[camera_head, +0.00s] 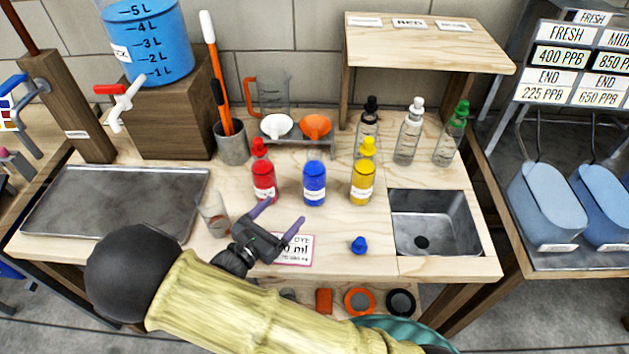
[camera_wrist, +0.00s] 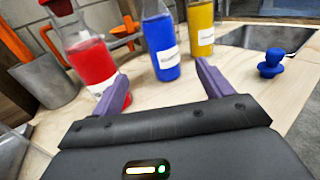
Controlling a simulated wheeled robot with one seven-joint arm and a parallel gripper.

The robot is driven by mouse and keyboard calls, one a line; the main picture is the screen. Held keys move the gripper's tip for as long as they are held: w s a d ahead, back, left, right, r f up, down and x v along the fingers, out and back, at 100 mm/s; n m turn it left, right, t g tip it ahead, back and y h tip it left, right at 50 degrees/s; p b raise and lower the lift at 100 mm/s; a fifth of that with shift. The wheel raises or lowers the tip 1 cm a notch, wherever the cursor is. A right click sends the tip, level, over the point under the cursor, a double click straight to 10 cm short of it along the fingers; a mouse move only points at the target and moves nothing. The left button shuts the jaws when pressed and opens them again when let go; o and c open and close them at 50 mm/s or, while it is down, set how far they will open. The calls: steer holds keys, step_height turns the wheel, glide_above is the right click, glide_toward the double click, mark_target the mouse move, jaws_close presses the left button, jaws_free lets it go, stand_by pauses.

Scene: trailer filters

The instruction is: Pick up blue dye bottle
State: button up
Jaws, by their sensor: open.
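The blue dye bottle (camera_head: 314,184) stands upright on the wooden bench between a red bottle (camera_head: 264,180) and a yellow bottle (camera_head: 362,182). It has a white label and no cap on it. A blue cap (camera_head: 359,245) lies apart on the bench, in front and to the right. My gripper (camera_head: 279,218) is open and empty, in front of the bottles and a little left of the blue one. In the wrist view the blue bottle (camera_wrist: 161,45) stands beyond and between my fingers (camera_wrist: 160,85), not touched by them.
A glass beaker (camera_head: 214,214) stands just left of my gripper. A sink (camera_head: 435,222) is at the right and a metal tray (camera_head: 115,202) at the left. Several clear bottles (camera_head: 408,135) and a funnel rack (camera_head: 300,140) stand behind. A printed card (camera_head: 293,249) lies at the front.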

mark_target(306, 188)
steer(key=x, duration=0.9)
steer(key=shift+w+d, duration=0.2)
steer(key=shift+d, duration=0.1)
steer(key=p+x, duration=0.1)
steer(key=x, duration=0.4)
steer(key=shift+d+r, duration=0.15)
steer(key=shift+d, duration=0.05)
steer(key=c, duration=1.3)
steer(key=shift+r, duration=0.1)
